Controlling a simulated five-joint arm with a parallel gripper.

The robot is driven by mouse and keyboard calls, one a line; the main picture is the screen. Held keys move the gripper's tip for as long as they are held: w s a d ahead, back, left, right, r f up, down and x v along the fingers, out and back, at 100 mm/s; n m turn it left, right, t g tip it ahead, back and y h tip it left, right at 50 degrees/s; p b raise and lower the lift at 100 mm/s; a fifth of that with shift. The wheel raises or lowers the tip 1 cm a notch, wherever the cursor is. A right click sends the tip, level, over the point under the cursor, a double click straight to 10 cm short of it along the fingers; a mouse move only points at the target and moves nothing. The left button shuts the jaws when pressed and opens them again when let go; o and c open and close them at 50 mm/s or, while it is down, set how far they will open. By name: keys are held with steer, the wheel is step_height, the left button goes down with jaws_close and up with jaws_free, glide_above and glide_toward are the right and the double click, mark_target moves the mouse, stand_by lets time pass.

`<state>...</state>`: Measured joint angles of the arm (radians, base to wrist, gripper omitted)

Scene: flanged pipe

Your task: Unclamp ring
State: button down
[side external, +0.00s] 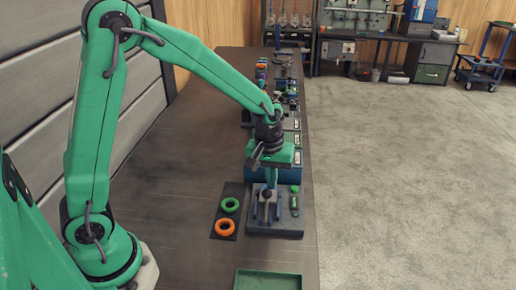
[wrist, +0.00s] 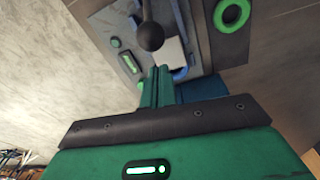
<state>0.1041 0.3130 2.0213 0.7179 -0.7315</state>
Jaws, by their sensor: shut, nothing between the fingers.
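My gripper (side external: 271,186) is shut and empty, pointing down just above the clamp fixture (side external: 274,228) on the bench. In the wrist view its narrow green fingers (wrist: 162,72) lie together beside a dark ball knob (wrist: 151,36) on a lever, apart from it in the picture. A pale block (wrist: 170,53) and blue clamp parts lie behind the knob. I cannot make out a ring in the clamp. A green ring (side external: 223,206) and an orange ring (side external: 217,228) lie flat on a dark plate left of the fixture. The green ring shows in the wrist view (wrist: 232,28).
A green tray (side external: 268,272) lies at the near end of the bench (side external: 165,180). Blue bins (side external: 288,168) and several small parts stand behind the fixture along the right edge. The bench's left side is clear.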

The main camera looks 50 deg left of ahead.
steer(key=shift+s+d+r, duration=0.25)
steer(key=shift+s+d, duration=0.3)
steer(key=shift+s, duration=0.25)
